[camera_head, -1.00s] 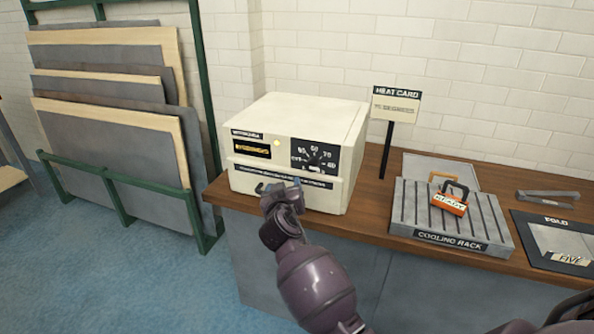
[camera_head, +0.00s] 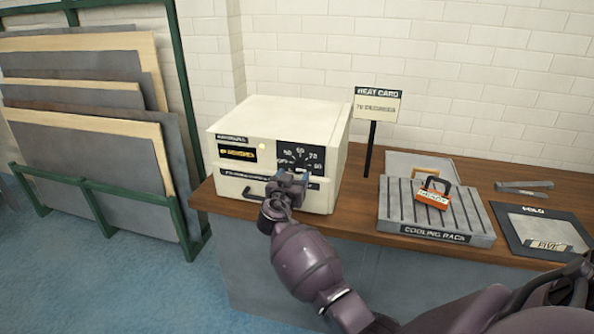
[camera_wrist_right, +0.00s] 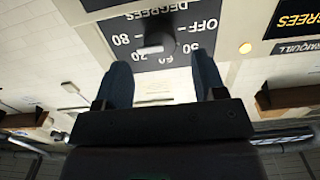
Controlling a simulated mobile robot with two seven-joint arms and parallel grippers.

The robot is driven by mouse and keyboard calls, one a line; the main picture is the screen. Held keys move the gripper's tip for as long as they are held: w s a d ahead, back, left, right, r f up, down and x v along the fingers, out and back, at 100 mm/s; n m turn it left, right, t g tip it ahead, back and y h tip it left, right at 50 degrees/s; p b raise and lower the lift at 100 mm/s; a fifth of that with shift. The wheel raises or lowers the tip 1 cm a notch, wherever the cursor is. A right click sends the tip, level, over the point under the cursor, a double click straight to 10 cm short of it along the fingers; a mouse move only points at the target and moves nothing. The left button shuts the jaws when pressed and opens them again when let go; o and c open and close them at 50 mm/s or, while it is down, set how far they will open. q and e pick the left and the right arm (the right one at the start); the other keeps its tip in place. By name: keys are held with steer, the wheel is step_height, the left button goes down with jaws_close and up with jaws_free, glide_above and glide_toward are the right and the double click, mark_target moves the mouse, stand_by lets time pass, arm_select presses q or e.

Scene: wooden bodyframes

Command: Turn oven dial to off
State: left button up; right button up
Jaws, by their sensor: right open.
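The cream oven (camera_head: 275,115) stands at the left end of the wooden counter. Its dark dial panel (camera_head: 311,153) is on the right of its front, marked OFF and with temperatures up to 80. My right gripper (camera_head: 290,182) is in front of the panel's lower part and partly hides the dial. The fingers look apart from the knob; exact contact is hard to tell. My left gripper is not in view.
A dark oven handle (camera_head: 255,194) juts out beside the gripper. A heat card sign (camera_head: 377,105) stands right of the oven. Further right are the cooling rack (camera_head: 395,210) with an orange-labelled item (camera_head: 433,198) and a fold mat (camera_head: 510,232). Boards (camera_head: 90,150) lean left.

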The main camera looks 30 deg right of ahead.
mark_target(297, 169)
steer(key=shift+x, duration=2.05)
steer(key=c, duration=0.9)
